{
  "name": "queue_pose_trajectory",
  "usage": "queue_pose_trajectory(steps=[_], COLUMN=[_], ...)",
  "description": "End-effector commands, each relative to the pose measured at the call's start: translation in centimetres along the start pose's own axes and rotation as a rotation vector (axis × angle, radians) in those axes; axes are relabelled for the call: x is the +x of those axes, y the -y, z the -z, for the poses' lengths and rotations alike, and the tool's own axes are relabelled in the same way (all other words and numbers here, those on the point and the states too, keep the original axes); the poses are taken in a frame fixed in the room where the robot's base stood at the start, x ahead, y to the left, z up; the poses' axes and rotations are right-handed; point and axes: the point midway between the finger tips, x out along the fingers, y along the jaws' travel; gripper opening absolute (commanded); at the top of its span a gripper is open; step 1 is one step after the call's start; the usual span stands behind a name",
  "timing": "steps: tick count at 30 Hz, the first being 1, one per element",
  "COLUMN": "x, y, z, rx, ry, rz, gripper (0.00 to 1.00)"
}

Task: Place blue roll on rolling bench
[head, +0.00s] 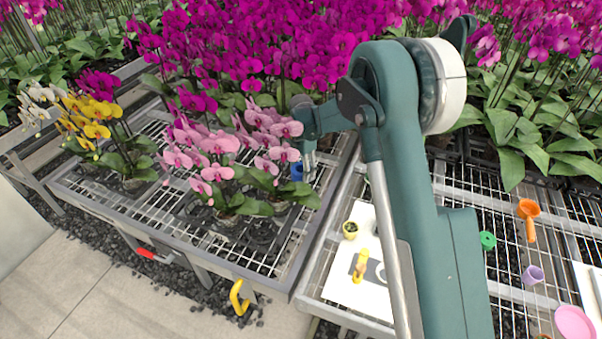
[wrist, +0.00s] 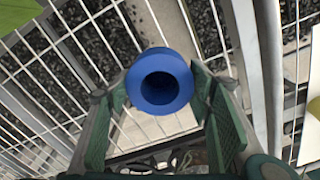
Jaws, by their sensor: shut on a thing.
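The blue roll (wrist: 160,62) is a short hollow cylinder, seen end-on in the wrist view. My gripper (wrist: 157,90) is shut on it, with a green pad on either side. In the head view the blue roll (head: 297,171) shows only partly, beside the fingers of my gripper (head: 307,168) and behind pink orchids. A wire-mesh bench (head: 222,263) with potted orchids, which looks like the rolling bench, lies below it. The mesh also shows under the roll in the wrist view (wrist: 65,38). I cannot tell whether the roll touches the mesh.
Pink orchids (head: 222,172) stand close left of my gripper; yellow orchids (head: 97,130) stand further left. The right-hand mesh bench holds a white board (head: 343,285), a yellow object (head: 360,265), a green roll (head: 488,240), an orange scoop (head: 529,220) and a purple cup (head: 533,275).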

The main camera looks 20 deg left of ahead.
Motion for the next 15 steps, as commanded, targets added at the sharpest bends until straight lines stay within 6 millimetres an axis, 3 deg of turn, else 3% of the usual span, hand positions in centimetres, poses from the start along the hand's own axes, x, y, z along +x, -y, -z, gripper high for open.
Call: queue_pose_trajectory(steps=[15], x=[0.76], y=[0.0], z=[0.0], rx=[0.0], ry=[0.0], rz=[0.0], gripper=[0.35])
